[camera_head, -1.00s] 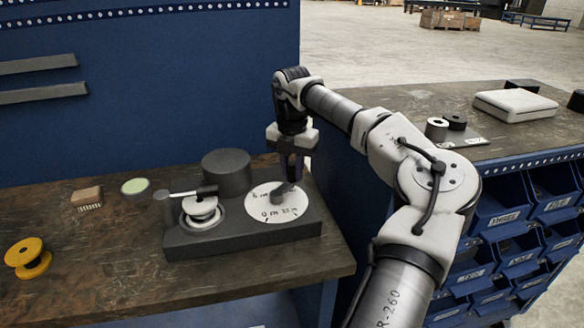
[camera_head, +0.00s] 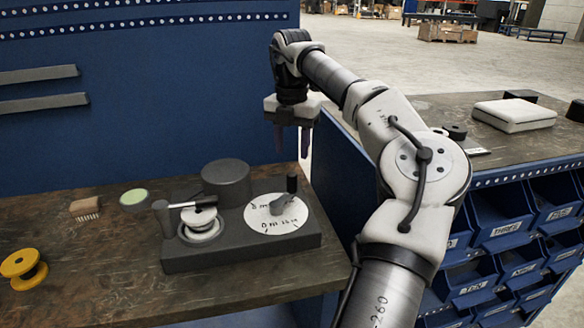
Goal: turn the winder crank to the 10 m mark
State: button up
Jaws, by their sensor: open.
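The winder (camera_head: 240,251) is a dark grey block on the wooden bench. A white dial (camera_head: 262,228) with black marks lies on its right part; the lettering is too small to read surely. The dark crank (camera_head: 284,199) crosses the dial, with its upright knob at the upper right. A white spool (camera_head: 201,220) sits on the left part. My gripper (camera_head: 292,150) is open and empty, pointing down above the crank knob and clear of it.
A dark cylinder (camera_head: 227,178) stands behind the winder. A yellow spool (camera_head: 22,268), a brush (camera_head: 85,208) and a round green-topped tin (camera_head: 134,198) lie to the left. A blue panel (camera_head: 150,110) rises behind. The bench front is clear.

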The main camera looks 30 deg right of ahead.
jog(key=shift+r, duration=2.35)
